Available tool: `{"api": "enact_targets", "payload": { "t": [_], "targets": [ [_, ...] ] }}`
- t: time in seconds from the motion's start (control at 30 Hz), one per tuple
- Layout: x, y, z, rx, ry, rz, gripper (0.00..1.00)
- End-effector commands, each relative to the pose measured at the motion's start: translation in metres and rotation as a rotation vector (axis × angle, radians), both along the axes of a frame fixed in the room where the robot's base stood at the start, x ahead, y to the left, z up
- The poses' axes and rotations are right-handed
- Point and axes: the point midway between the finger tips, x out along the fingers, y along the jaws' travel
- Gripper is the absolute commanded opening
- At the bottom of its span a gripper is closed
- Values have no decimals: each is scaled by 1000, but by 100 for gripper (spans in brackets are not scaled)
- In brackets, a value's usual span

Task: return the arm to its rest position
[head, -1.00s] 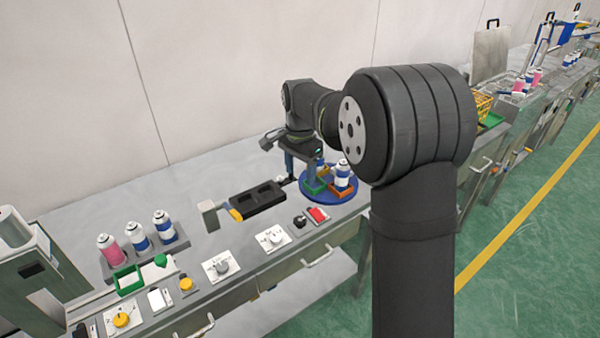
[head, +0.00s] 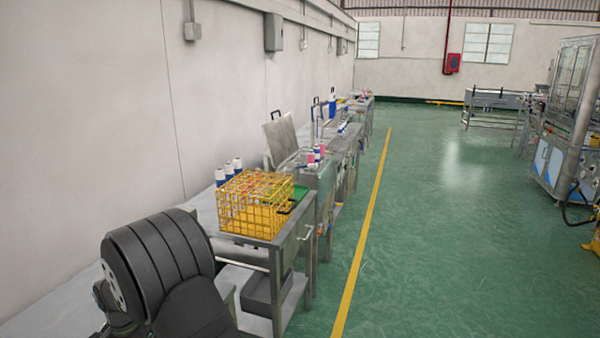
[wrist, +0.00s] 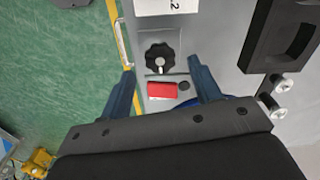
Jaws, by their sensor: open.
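My gripper (wrist: 162,85) shows in the wrist view with its two blue fingers spread apart and nothing between them. It hangs above the bench's front edge, over a panel with a black knob (wrist: 160,58) and a red switch (wrist: 162,90). A sliver of a blue round surface (wrist: 238,101) shows behind the right finger. In the head view only dark upper parts of my arm show at the lower left; the gripper is out of that picture.
A yellow wire basket (head: 255,205) stands on a steel bench, with several white-and-blue cans (head: 229,170) behind it. A black block (wrist: 280,35) with a recess lies on the bench in the wrist view. The green floor (head: 440,240) is clear beside the yellow line.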

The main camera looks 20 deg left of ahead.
Motion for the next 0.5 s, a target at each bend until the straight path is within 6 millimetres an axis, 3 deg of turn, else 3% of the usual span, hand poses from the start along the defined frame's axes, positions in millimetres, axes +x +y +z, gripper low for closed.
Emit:
{"api": "enact_targets", "payload": {
  "t": [0.2, 0.5],
  "targets": [
    [0, 0, -24, 0, 0, 0, 58],
    [0, 0, -28, 1, 0, 2, 58]
  ]
}}
